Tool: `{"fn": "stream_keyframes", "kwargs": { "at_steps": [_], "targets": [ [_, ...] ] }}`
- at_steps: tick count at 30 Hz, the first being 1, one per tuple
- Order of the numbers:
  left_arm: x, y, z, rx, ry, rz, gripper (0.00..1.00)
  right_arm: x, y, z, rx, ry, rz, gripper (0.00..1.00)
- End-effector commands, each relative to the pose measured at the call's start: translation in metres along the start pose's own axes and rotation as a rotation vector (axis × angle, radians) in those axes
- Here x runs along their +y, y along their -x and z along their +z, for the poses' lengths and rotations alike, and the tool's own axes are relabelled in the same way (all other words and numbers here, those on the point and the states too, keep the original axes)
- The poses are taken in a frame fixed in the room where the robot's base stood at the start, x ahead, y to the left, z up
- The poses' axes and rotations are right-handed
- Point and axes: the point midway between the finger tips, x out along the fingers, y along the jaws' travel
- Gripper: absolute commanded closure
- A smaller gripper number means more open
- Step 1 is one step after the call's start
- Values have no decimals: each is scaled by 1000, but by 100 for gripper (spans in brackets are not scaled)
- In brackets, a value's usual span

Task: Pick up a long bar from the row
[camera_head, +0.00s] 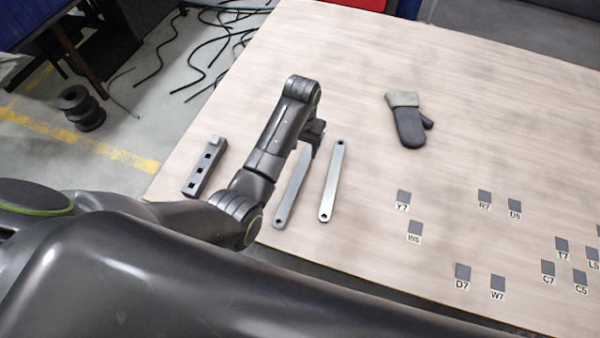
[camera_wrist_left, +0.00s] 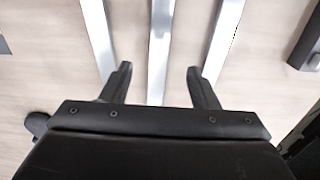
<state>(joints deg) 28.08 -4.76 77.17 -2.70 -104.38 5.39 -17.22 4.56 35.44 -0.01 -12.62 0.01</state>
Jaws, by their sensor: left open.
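Several long light-grey metal bars lie side by side in a row on the table. In the head view, one bar (camera_head: 331,182) lies clear at the right and another bar (camera_head: 291,196) is partly covered by my left arm. The left wrist view shows a left bar (camera_wrist_left: 99,45), a middle bar (camera_wrist_left: 159,45) and a right bar (camera_wrist_left: 223,45). My left gripper (camera_head: 316,132) is over the far part of the row. Its open fingers (camera_wrist_left: 159,70) stand on either side of the middle bar in the wrist picture, with nothing gripped; their height is unclear. My right gripper is out of view.
A dark bracket with square holes (camera_head: 203,170) lies left of the row. A grey mitt (camera_head: 409,123) lies farther back right. Several small labelled dark squares, such as Y7 (camera_head: 403,197), are on the right of the wooden table (camera_head: 480,130). Cables and a spool (camera_head: 80,108) are on the floor.

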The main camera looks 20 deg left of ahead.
Motion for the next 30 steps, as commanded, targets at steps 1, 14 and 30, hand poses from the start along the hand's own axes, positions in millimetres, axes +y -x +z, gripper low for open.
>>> {"fn": "stream_keyframes", "kwargs": {
  "at_steps": [1,14,30],
  "targets": [
    [0,-11,1,-5,0,0,45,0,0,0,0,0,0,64],
    [0,-54,2,-2,1,0,45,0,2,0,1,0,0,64],
    [1,-97,5,2,1,0,45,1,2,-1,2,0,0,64]
  ]
}}
